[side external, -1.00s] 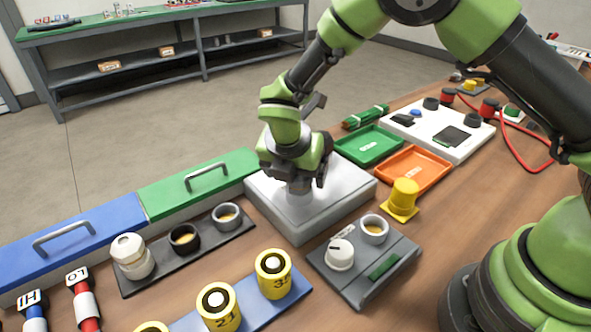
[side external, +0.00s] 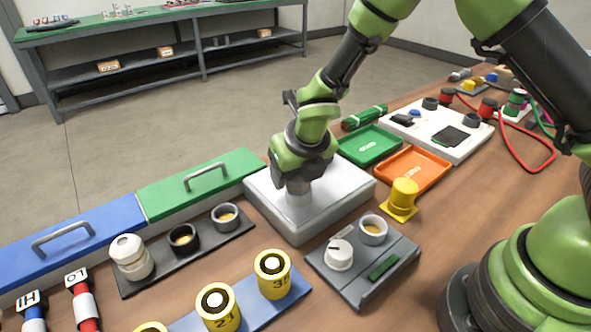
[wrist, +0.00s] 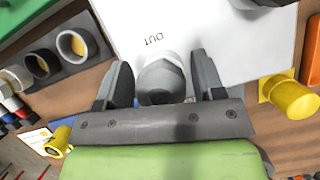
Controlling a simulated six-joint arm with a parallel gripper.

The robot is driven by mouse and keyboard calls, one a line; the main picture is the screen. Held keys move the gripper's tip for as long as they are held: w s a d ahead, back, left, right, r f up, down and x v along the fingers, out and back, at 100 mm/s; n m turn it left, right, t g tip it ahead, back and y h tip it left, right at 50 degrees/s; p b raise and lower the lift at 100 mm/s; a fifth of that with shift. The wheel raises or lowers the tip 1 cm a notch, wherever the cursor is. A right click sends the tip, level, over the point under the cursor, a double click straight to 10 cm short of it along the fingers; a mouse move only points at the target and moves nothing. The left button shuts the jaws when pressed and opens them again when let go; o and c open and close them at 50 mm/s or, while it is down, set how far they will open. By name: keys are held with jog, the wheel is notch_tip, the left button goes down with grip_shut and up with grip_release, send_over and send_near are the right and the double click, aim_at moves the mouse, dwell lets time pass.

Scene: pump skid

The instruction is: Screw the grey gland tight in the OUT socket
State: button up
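The grey gland (wrist: 160,82) stands on the white block (side external: 330,205), beside the printed OUT label (wrist: 153,40) in the wrist view. In the side external view the gland (side external: 298,200) shows below my gripper (side external: 298,186). The OUT socket is hidden under the gland, so I cannot see how deep it sits. In the wrist view my gripper (wrist: 160,78) has one finger on each side of the gland. Narrow gaps seem to show between the fingers and the gland, so it looks open around it.
A black rack (side external: 190,250) with several round fittings stands left of the block. A yellow cap (side external: 402,200) and a grey panel with a white knob (side external: 339,255) stand on the right. Green (side external: 368,146) and orange (side external: 413,169) trays lie behind. Yellow cylinders (side external: 273,273) are in front.

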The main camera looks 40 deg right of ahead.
jog(key=c, duration=0.6)
jog(key=shift+o, duration=0.2)
jog(key=m, duration=0.2)
jog(key=m+h, duration=0.1)
jog(key=m, duration=0.1)
jog(key=shift+g+h, duration=0.3)
jog(key=m+g, duration=0.1)
jog(key=m, duration=0.2)
jog(key=shift+w+a+m+h, duration=0.1)
jog(key=shift+a+m+h, duration=0.05)
jog(key=shift+m+h, duration=0.2)
jog(key=shift+o, duration=0.6)
jog(key=shift+m+g+h, duration=0.25)
jog(key=shift+m+g, duration=0.05)
jog(key=shift+m, duration=0.45)
jog(key=o, duration=0.7)
jog(key=shift+o, duration=1.4)
